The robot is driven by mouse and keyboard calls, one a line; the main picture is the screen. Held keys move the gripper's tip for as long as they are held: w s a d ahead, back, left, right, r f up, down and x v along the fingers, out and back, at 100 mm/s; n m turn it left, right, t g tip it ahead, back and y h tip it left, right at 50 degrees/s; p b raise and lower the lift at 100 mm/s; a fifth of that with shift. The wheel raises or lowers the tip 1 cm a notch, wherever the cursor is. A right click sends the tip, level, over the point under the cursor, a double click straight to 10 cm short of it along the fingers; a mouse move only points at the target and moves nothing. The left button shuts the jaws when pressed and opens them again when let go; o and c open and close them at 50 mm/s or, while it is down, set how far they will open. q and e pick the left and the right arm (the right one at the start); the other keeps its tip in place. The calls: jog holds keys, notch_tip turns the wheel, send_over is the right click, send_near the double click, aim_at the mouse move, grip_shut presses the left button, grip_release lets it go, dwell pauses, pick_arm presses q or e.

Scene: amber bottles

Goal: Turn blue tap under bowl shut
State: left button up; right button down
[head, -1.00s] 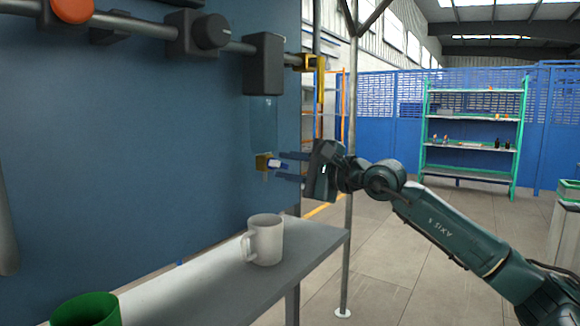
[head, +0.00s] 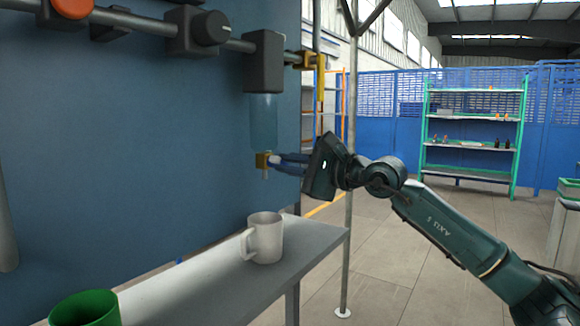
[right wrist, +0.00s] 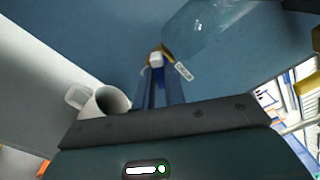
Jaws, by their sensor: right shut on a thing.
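The tap (head: 263,160) is a small brass-coloured body with a spout pointing down, below the clear glass bowl (head: 263,122). My right gripper (head: 278,162) has come in from the right and is shut on the tap's handle. Its fingers hide most of the handle, so I cannot tell how far it is turned. The bowl (right wrist: 200,28) shows above. My left gripper is not in view.
A white mug (head: 265,238) stands on the grey shelf (head: 215,278) below the tap. A green cup (head: 88,308) is at the lower left. The rail (head: 150,24) with dark knobs runs along the blue panel (head: 130,140). A metal post (head: 350,190) stands behind my right arm.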

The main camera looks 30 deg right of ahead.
jog(key=m, duration=0.9)
jog(key=shift+b, duration=0.3)
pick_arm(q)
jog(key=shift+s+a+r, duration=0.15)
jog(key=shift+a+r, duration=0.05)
pick_arm(e)
jog(key=shift+m, duration=1.3)
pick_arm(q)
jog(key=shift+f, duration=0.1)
pick_arm(e)
jog(key=c, duration=1.5)
grip_release()
jog(key=shift+o, duration=0.2)
